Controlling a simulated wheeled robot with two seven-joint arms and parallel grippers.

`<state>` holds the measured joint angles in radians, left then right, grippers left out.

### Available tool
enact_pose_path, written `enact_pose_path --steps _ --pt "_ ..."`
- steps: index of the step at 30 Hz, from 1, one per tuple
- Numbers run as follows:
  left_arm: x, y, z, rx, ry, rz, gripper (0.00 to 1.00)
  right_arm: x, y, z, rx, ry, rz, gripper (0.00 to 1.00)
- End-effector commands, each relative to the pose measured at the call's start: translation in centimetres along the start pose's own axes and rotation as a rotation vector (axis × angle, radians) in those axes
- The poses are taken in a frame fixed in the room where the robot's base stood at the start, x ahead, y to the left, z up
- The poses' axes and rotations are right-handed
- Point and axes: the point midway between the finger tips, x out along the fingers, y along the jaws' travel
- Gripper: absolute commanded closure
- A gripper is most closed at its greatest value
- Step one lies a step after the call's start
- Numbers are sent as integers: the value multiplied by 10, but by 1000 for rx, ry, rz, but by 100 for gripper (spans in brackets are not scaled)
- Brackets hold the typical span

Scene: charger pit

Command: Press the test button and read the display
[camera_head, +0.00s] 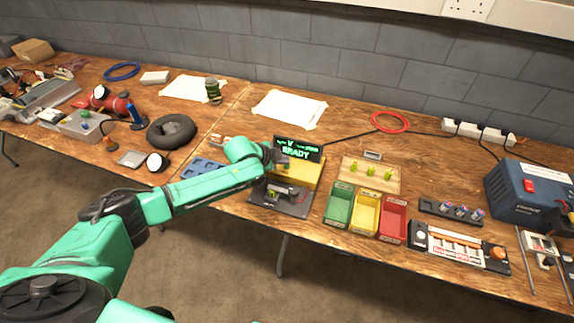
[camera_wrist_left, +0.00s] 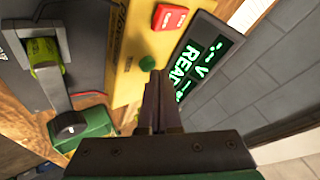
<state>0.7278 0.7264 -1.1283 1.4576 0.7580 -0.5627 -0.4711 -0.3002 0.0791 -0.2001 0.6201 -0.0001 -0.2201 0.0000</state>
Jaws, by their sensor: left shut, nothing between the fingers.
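The yellow tester box (camera_head: 305,175) stands mid-table, with a black display (camera_head: 298,150) at its back. Green text on the display reads "READY" under a line with "V" that I cannot fully read. In the left wrist view, a red square button (camera_wrist_left: 170,17) with white lettering sits on the yellow face (camera_wrist_left: 126,55), near a small dark green round part (camera_wrist_left: 147,63). My left gripper (camera_wrist_left: 158,80) is shut and empty over the tester, fingertips beside the round part and short of the red button in the picture. Contact cannot be told. The display (camera_wrist_left: 206,60) is partly cut off by my gripper.
A black base with a lever clamp (camera_head: 281,196) lies before the tester. Green (camera_head: 339,204), yellow (camera_head: 366,212) and red (camera_head: 393,218) bins stand to its right. A wooden board (camera_head: 370,175) with several yellow-green pieces lies behind them. A blue tray (camera_head: 200,168) is left.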

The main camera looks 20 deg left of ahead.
Motion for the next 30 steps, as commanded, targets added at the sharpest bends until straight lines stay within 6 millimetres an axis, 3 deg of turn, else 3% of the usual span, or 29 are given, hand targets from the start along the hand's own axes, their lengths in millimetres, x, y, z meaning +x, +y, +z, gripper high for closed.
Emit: enact_pose_path --steps 30 --pt "2 2 2 0 -1 1 100 0 0 0 0 0 1 50"
